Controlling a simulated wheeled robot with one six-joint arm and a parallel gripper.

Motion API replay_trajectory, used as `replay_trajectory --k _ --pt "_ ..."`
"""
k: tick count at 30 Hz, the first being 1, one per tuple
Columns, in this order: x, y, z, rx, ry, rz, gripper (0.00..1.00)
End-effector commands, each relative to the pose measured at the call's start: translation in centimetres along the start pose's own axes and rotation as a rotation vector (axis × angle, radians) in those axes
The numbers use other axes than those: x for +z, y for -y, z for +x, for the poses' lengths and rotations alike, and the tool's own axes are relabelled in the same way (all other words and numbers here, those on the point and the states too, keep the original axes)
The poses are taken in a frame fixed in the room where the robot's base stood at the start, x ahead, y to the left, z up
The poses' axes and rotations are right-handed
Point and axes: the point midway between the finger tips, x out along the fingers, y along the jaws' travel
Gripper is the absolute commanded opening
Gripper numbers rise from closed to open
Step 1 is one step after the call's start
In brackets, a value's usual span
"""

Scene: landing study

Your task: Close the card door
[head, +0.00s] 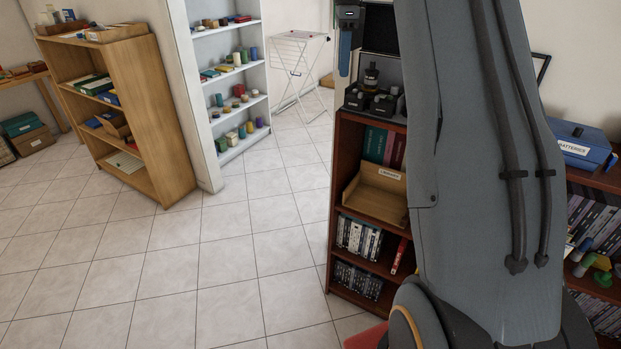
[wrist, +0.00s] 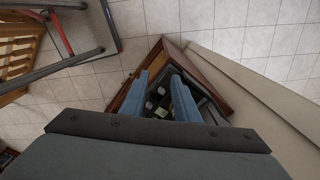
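My gripper (wrist: 160,76) shows in the wrist view with two blue fingers apart and nothing held between them. It points down above a dark red-brown wooden unit (wrist: 222,92) with dark items inside. In the head view a blue finger of my gripper (head: 345,66) hangs at the upper left of the dark red shelf unit (head: 334,215). I cannot pick out a card door for certain in either view. My grey arm hides much of the shelf unit's right side in the head view.
The shelf unit holds black devices (head: 371,99), a labelled wooden box (head: 377,193) and several cases. A blue batteries box (head: 578,146) stands at right. A wooden bookcase (head: 150,110), white shelves (head: 232,85) and a drying rack (head: 297,62) stand behind. The tiled floor (head: 200,265) at left is clear.

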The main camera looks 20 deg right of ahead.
Motion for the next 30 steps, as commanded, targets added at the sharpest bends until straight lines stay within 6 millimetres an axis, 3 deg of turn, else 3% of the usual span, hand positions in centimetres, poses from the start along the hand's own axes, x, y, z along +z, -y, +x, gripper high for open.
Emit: replay_trajectory --k 14,30 --pt "3.6 -4.3 5.8 0.002 0.002 -0.418 0.28" --pt "6.6 -10.7 12.5 0.001 0.003 -0.906 0.28"
